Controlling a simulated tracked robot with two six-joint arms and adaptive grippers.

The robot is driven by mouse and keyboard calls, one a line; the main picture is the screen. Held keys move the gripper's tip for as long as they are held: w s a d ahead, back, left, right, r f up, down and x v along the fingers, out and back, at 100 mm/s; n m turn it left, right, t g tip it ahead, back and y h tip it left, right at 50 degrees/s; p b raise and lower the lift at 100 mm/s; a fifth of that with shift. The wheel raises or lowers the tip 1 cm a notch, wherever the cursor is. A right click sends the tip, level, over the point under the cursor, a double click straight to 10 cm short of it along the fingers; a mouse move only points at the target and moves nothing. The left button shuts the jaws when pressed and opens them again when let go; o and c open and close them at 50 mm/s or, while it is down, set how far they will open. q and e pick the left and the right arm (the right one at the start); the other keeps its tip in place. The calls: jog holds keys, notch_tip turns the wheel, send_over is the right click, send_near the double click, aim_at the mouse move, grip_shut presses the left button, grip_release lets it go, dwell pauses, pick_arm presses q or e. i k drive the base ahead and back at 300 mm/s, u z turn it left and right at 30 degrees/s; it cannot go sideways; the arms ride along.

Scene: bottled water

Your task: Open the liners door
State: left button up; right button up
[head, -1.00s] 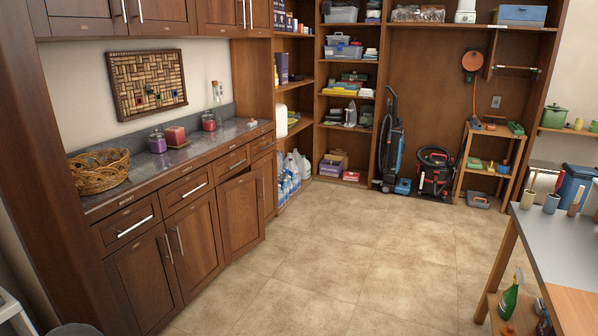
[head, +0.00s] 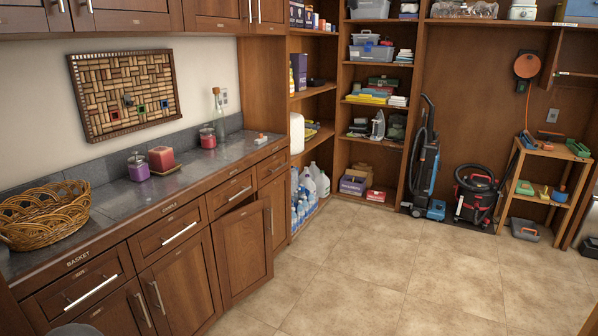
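A row of brown wooden lower cabinets runs along the left wall, with drawers above doors. One lower door (head: 242,254) stands out from the cabinet front, partly open, with a dark gap above it. To its left is a door that looks shut (head: 183,285), with a vertical metal handle (head: 158,297). A further door (head: 115,312) is cut off by the bottom edge. Small labels sit on the fronts, but I cannot read one that says liners. Neither of my grippers is in view.
Water bottles (head: 303,205) stand low beyond the cabinets. A vacuum (head: 424,165) is at the back. The tiled floor (head: 370,265) is clear.

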aim_at(242, 239)
jog(key=u, duration=0.2)
jog(key=i, duration=2.75)
jog(key=u, duration=0.15)
